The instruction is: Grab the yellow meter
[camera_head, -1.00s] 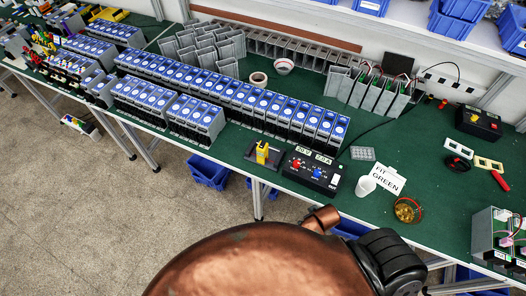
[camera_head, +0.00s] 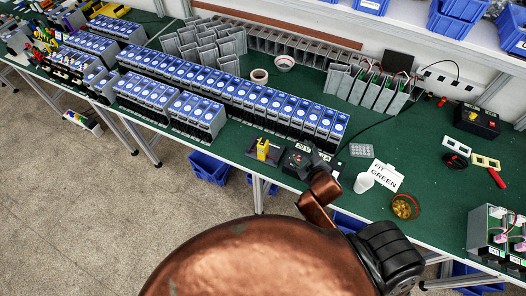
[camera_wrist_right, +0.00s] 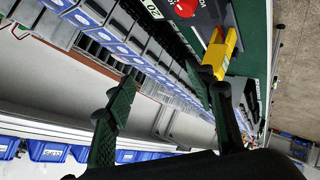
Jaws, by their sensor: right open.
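The yellow meter (camera_head: 263,149) stands upright in a dark holder (camera_head: 257,158) near the front edge of the green bench. In the right wrist view the yellow meter (camera_wrist_right: 219,50) is at the upper right, partly behind one finger. My right gripper (camera_head: 312,161) is in front of the black display box, to the right of the meter in the head view. In the right wrist view its fingers (camera_wrist_right: 162,82) are apart with nothing held between them. I cannot tell whether a finger touches the meter. My left gripper is not in view.
The black box (camera_head: 294,165) with displays and knobs is partly hidden by my right gripper. Rows of blue-faced grey units (camera_head: 240,100) stand behind the meter. A white cup (camera_head: 364,183) and a sign (camera_head: 386,176) are to the right. A blue bin (camera_head: 209,167) is below the bench.

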